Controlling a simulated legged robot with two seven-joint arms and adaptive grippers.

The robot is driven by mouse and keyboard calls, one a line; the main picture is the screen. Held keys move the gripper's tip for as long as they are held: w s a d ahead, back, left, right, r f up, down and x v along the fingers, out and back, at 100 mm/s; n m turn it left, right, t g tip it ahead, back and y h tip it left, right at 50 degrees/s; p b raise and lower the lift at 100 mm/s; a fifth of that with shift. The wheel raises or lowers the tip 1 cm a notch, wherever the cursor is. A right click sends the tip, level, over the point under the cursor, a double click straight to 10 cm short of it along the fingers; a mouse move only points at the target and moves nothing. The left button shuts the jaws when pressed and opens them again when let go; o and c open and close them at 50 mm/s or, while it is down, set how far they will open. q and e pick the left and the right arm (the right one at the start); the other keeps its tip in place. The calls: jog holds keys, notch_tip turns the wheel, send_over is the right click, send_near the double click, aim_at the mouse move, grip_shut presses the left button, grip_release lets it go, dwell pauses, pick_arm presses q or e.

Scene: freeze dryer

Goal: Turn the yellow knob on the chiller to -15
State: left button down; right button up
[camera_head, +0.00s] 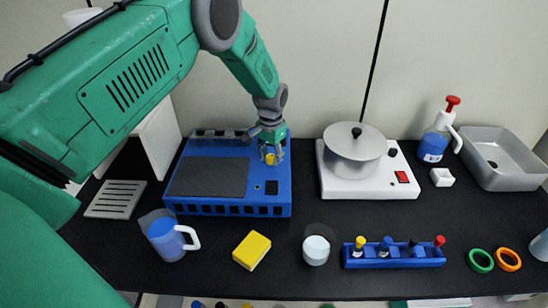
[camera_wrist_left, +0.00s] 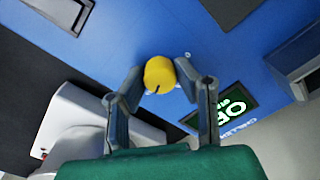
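The chiller (camera_head: 233,203) is a blue box with a dark top panel, at the left of the black bench. Its yellow knob (camera_head: 270,158) is on the right part of its top. My left gripper (camera_head: 271,148) is over the knob. In the left wrist view, the yellow knob (camera_wrist_left: 160,75) with a dark mark at its lower edge lies between the fingertips of my left gripper (camera_wrist_left: 160,72). The fingers are apart, with small gaps seeming to show beside the knob. My right gripper is not in view.
A hot plate (camera_head: 368,187) with a pot (camera_head: 355,150) stands right of the chiller. In front are a blue jug (camera_head: 166,238), yellow sponge (camera_head: 252,250), white-filled beaker (camera_head: 316,250) and tube rack (camera_head: 395,260). A grey slotted tray (camera_head: 115,198) lies left of the chiller.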

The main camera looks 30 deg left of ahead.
pick_arm(q)
jog(key=shift+s+a+f, duration=0.25)
jog(key=shift+a+f, duration=0.05)
jog(key=shift+a, duration=0.1)
jog(key=shift+d+n, duration=0.3)
jog(key=shift+d, duration=0.35)
jog(key=n, duration=0.2)
jog(key=shift+a+f+n+b, duration=0.1)
jog(key=shift+a+n+b, duration=0.2)
jog(key=shift+a, duration=0.1)
jog(key=n, duration=0.3)
jog(key=shift+d+n, duration=0.3)
jog(key=shift+d, duration=0.05)
jog(key=n, duration=0.3)
jog(key=shift+s+a+n+b, duration=0.1)
jog(key=shift+a+n+b, duration=0.1)
jog(key=shift+n+b, duration=0.15)
jog(key=shift+d+n, duration=0.15)
jog(key=shift+n, duration=1.5)
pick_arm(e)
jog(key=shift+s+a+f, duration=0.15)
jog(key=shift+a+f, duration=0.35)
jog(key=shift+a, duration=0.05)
